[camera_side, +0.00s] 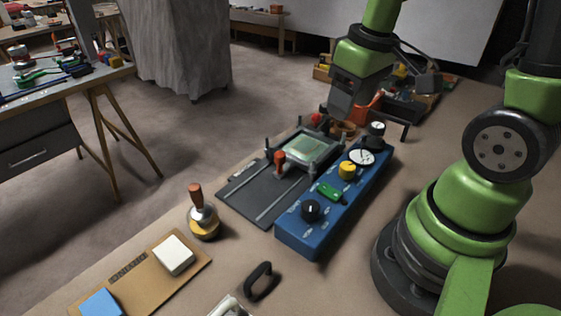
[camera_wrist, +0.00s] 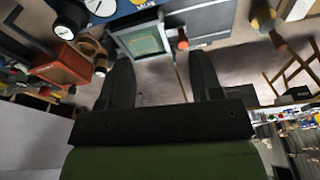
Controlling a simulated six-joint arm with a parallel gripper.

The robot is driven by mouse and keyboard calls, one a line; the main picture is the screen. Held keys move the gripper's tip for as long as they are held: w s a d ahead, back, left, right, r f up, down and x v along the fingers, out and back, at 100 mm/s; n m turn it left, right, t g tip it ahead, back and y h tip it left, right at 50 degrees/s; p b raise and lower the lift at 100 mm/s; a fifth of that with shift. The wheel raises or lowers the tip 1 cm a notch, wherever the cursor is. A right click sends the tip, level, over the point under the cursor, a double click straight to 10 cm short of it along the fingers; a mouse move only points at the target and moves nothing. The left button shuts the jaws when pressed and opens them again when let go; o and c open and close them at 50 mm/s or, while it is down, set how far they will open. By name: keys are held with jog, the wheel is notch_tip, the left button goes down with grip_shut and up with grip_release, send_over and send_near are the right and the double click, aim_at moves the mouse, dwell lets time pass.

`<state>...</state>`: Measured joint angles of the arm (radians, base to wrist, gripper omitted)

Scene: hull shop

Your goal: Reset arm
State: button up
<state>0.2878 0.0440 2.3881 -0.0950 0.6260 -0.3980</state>
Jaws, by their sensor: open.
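My gripper (camera_wrist: 162,62) is open, its two dark fingers spread apart with nothing between them. In the side view my gripper (camera_side: 345,108) hangs at the far end of the bench, behind the clamp fixture; its fingertips are hard to make out there. The clamp fixture (camera_side: 305,150) holds a pale green plate and stands on a dark railed base (camera_side: 245,192). The plate also shows beyond the fingers in the wrist view (camera_wrist: 142,40).
A blue control box (camera_side: 300,240) with knobs and a dial stands beside the fixture. A dark bin (camera_side: 402,108) is behind my gripper.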

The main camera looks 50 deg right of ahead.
jog(key=s+a+r+m+t+y, duration=0.2)
jog(key=s+a+r+t, duration=0.3)
jog(key=a+r, duration=0.3)
notch_tip(320, 180, up, 3)
jog(key=shift+s+a+f+m, duration=0.2)
jog(key=shift+s+m, duration=0.2)
jog(key=shift+s, duration=0.3)
